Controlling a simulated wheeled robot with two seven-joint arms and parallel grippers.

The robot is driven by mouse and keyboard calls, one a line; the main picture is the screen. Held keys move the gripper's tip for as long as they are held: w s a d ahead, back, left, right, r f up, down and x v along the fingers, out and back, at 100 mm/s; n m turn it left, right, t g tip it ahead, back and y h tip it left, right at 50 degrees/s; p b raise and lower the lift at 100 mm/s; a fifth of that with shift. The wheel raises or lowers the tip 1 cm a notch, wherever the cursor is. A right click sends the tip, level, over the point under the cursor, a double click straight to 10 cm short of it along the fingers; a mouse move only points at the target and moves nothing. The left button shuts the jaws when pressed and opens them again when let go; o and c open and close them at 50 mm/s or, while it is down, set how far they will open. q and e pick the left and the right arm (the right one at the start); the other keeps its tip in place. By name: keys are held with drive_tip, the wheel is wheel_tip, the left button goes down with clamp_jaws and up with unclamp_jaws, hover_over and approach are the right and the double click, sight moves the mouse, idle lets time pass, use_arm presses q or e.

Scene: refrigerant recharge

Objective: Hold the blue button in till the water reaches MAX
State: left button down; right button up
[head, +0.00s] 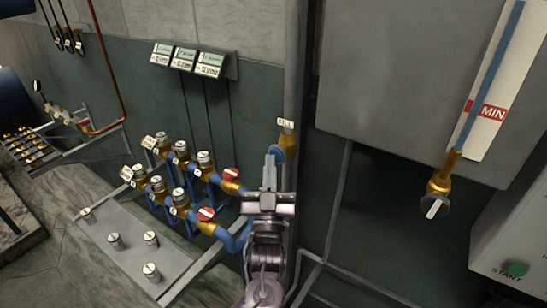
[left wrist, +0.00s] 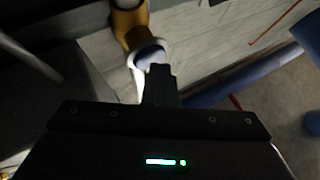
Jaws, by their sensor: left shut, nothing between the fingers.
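The blue button (head: 289,141) sits in a brass housing below a small FILL tag (head: 285,123), on a grey upright. My left gripper (head: 272,155) is shut and empty, its fingertips right at the button. In the left wrist view, the closed fingertips (left wrist: 158,72) overlap the edge of the blue button (left wrist: 149,57); I cannot tell how far it is pressed. The sight gauge (head: 500,90) at the right has a blue water column (head: 487,75) rising past the red MIN mark (head: 488,111) to the picture's top edge. The water's top and any MAX mark are out of view.
Blue pipes with brass valves and red handles (head: 207,214) stand left of my left arm. A grey tank (head: 400,70) is behind the gauge. A brass tap (head: 440,184) hangs below it. A white cabinet with a green START button (head: 515,268) is at lower right.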

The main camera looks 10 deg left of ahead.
use_arm(q)
drive_tip(key=shift+s+a+p, duration=0.3)
drive_tip(key=shift+s+p, duration=0.05)
drive_tip(key=shift+s, duration=0.5)
drive_tip(key=s, duration=0.1)
drive_tip(key=s+a+p, duration=0.1)
drive_tip(key=s, duration=0.2)
drive_tip(key=shift+s+a+p, duration=0.35)
drive_tip(key=shift+f, duration=0.1)
